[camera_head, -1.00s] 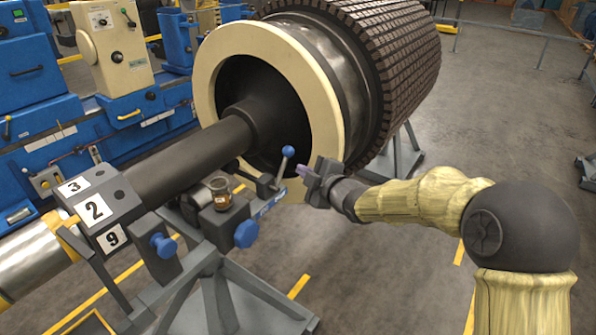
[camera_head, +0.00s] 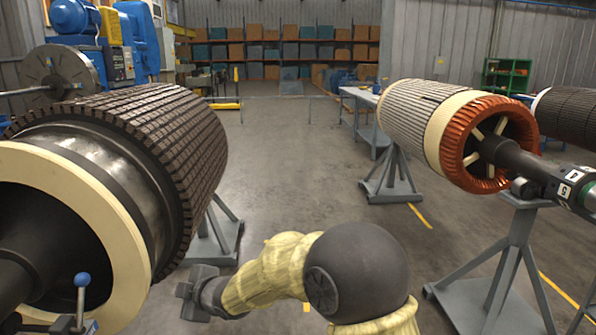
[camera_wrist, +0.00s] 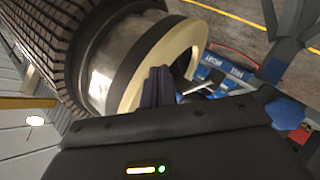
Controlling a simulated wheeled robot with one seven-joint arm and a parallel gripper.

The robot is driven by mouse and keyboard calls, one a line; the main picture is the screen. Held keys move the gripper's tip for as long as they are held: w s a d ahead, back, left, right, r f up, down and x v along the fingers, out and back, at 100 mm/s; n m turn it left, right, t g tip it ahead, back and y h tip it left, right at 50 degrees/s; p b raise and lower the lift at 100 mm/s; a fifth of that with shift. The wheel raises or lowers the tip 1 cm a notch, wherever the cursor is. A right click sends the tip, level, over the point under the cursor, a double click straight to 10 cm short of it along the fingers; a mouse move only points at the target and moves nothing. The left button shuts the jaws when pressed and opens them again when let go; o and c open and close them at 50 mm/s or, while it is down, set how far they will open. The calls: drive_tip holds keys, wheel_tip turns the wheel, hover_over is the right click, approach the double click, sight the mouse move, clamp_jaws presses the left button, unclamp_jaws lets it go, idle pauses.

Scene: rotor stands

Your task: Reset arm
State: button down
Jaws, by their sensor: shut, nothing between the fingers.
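My gripper (camera_head: 190,294) is at the lower left of the head view, at the end of my yellow-sleeved arm. Its fingers are together in the wrist view (camera_wrist: 158,88), with nothing between them. It is in front of the dark-segmented rotor (camera_head: 150,150) with its cream end ring (camera_head: 122,232). In the wrist view, the cream ring (camera_wrist: 178,42) lies just beyond the fingertips; I cannot tell the exact gap.
A blue-knobbed lever (camera_head: 82,281) stands close to the gripper on the left. A second rotor with a copper-coloured end (camera_head: 460,150) rests on grey stands (camera_head: 495,265) at the right. Open floor (camera_head: 300,175) lies between the rotors. Shelves with boxes (camera_head: 290,50) line the back.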

drive_tip(key=s+d+f+m+h, duration=0.15)
drive_tip(key=d+m+h, duration=0.3)
drive_tip(key=d, duration=0.85)
drive_tip(key=s+d+f+m+h, duration=0.1)
drive_tip(key=d+f+m+h, duration=0.35)
drive_tip(key=d, duration=0.75)
drive_tip(key=s+d+f+m+g+h, duration=0.15)
drive_tip(key=s+d+m+g, duration=0.25)
drive_tip(key=s+d+m, duration=0.95)
drive_tip(key=s+d+r+n+p, duration=0.1)
drive_tip(key=r+p, duration=0.6)
drive_tip(key=s+d+r+p, duration=0.1)
drive_tip(key=d+r+p, duration=0.1)
drive_tip(key=r+p, duration=0.6)
drive_tip(key=shift+d+n+g, duration=0.3)
drive_tip(key=shift+n, duration=0.05)
drive_tip(key=shift+s, duration=0.1)
